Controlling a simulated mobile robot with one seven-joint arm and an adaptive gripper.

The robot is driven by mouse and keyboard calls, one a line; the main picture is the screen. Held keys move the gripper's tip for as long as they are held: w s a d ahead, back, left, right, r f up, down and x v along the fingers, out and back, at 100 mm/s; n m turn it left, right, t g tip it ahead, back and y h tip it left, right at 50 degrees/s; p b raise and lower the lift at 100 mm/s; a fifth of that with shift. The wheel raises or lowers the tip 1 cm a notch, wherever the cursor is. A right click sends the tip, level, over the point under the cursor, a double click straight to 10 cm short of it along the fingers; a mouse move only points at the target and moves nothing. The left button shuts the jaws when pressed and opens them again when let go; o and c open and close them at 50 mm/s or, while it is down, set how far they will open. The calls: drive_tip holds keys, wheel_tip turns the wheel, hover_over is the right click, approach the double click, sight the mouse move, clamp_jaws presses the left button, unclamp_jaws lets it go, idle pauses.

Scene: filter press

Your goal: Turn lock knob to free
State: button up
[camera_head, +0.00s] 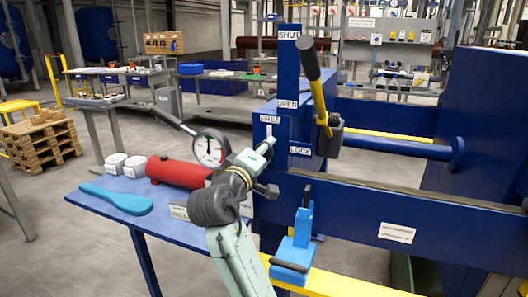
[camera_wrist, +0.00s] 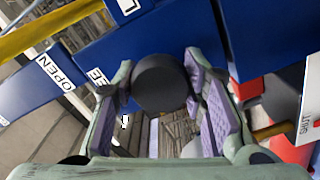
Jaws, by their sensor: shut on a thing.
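The lock knob (camera_wrist: 160,82) is a dark, round knob in the middle of the wrist view, in front of the blue press frame. The purple-padded fingers of my gripper (camera_wrist: 163,90) are closed on it from both sides. In the head view my gripper (camera_head: 266,166) is at the end of the blue frame, by the FREE label (camera_head: 270,118) and left of the LOCK label (camera_head: 300,150). The gripper hides most of the knob there, and I cannot tell which label the knob's pointer faces.
A lever with a black handle (camera_head: 314,80) stands by the SHUT and OPEN labels above. A blue clamp (camera_head: 297,240) is close right of my arm.

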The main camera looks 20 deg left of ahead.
drive_tip(key=o, duration=1.2)
drive_tip(key=shift+s, duration=0.1)
drive_tip(key=s, duration=1.2)
drive_tip(key=shift+a, duration=0.25)
drive_tip(key=shift+w, duration=0.1)
